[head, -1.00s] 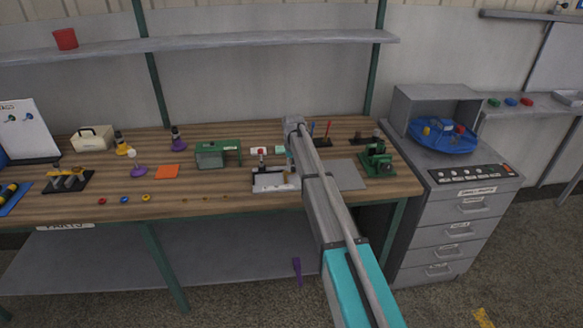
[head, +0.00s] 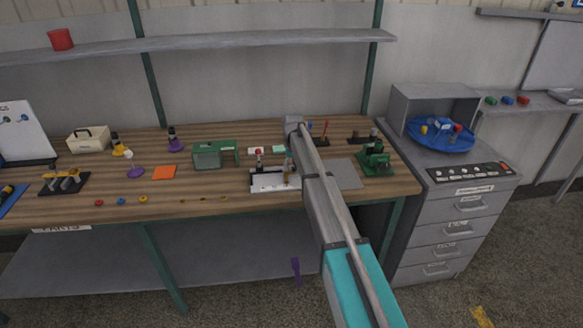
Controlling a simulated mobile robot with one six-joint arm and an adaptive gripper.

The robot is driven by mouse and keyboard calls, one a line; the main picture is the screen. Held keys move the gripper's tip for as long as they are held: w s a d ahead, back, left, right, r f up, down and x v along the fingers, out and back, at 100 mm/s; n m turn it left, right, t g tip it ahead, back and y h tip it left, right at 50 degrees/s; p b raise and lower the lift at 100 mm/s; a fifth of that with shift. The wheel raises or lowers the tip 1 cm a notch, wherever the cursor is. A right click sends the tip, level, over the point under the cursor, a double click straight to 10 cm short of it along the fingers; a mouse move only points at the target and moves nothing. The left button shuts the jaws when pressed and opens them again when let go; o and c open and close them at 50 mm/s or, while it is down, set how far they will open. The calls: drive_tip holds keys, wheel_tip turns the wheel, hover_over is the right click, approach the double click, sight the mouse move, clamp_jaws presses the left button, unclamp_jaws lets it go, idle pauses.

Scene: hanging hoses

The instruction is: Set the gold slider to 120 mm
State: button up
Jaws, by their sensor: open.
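A low white fixture (head: 268,184) with a dark inner area stands near the front edge of the bench, just left of my arm. A small red-topped post rises behind it. A small tan-gold spot (head: 287,181) at the fixture's right end may be the gold slider, but it is too small to be sure. No scale marks can be read. My gripper (head: 289,172) points down over the right end of the fixture and is open. My arm partly covers it, and I cannot tell whether it touches the fixture.
A grey plate (head: 345,174) and a green machine (head: 376,160) are to the right. Small rings lie along the front edge. A shelf (head: 200,43) runs above.

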drive_tip(key=s+d, duration=0.3)
drive_tip(key=s, duration=1)
drive_tip(key=s+d, duration=0.3)
drive_tip(key=s, duration=1)
drive_tip(key=s+d, duration=0.4)
drive_tip(key=s, duration=1)
drive_tip(key=shift+m, duration=0.4)
drive_tip(key=shift+d, duration=0.1)
